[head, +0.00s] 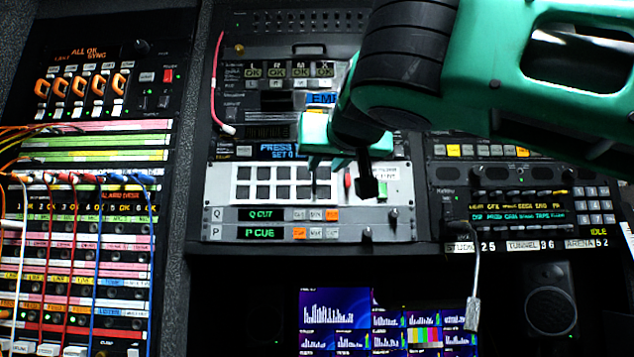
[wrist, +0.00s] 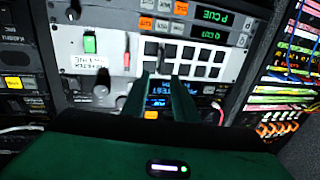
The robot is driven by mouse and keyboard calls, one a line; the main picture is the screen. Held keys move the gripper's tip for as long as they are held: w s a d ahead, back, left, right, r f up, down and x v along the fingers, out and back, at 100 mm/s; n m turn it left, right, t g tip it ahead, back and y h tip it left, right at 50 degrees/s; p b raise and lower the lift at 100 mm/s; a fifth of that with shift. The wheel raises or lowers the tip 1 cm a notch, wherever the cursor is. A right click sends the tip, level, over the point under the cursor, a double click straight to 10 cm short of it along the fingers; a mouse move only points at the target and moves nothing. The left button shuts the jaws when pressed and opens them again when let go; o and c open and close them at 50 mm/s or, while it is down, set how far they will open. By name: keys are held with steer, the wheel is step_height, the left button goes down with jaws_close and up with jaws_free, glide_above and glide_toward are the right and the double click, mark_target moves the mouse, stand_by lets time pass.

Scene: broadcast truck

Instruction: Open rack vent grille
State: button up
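I cannot pick out the rack vent grille with certainty. A dark panel with rows of small holes (head: 300,22) at the top of the middle rack looks most like a vent. My arm hides part of the middle rack's right side.
Patch cables (head: 70,180) cross the left rack. A grey-ended cable (head: 473,310) hangs lower right.

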mark_target(315, 176)
steer(key=w, duration=0.2)
steer(key=w+a, duration=0.1)
steer(key=w, duration=0.5)
steer(key=shift+a, duration=0.25)
steer(key=shift+s, duration=0.1)
jaws_close()
steer(key=shift+d, duration=0.1)
stand_by(0.8)
